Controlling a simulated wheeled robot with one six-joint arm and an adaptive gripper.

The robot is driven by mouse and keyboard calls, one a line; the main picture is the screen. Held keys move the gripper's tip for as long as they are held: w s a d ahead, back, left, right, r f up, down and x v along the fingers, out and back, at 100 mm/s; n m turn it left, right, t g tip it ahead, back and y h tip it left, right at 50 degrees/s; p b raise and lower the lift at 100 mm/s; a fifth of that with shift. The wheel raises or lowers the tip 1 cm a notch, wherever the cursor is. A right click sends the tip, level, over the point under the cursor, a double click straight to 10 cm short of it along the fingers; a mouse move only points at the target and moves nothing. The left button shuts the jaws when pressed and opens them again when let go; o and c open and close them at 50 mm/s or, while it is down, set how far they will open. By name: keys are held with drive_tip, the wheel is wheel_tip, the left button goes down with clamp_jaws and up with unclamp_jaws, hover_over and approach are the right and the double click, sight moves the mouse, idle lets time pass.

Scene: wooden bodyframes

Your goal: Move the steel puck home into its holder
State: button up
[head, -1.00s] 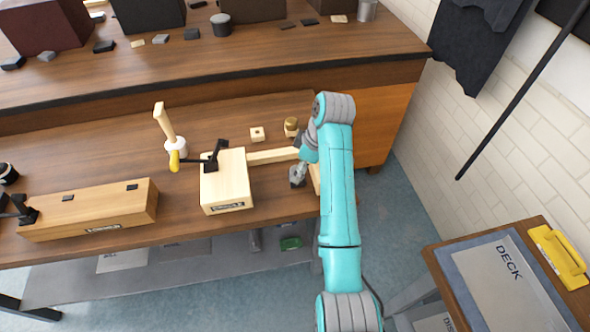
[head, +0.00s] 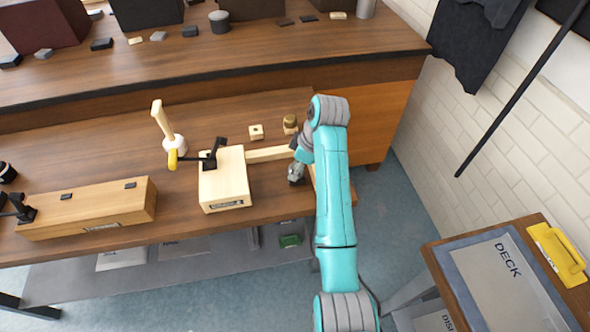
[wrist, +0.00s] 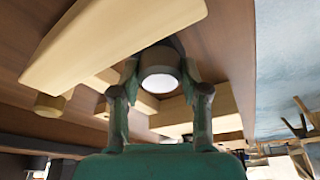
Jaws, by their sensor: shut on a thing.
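The steel puck (wrist: 158,82) is a short round piece with a bright pale face, between the fingertips of my gripper (wrist: 159,92) in the wrist view. My gripper is shut on it. In the head view my gripper (head: 296,173) is at the right end of the workbench, right of the wooden block with a black clamp. The puck cannot be made out there. Pale wooden pieces (wrist: 225,104) lie close behind and beside the puck in the wrist view. I cannot tell which part is the holder, or whether the puck touches it.
A wooden bar (head: 268,154) runs from the clamp block (head: 225,182) towards my gripper. A brass-coloured cylinder (head: 290,122) and a small holed block (head: 256,132) stand behind. A mallet-like tool (head: 163,125) is further left. A large wooden beam (wrist: 110,45) is close in the wrist view.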

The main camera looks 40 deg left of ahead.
sight(293, 166)
drive_tip(key=shift+r, duration=0.7)
idle(0.5)
drive_tip(key=shift+r, duration=1.5)
idle(0.5)
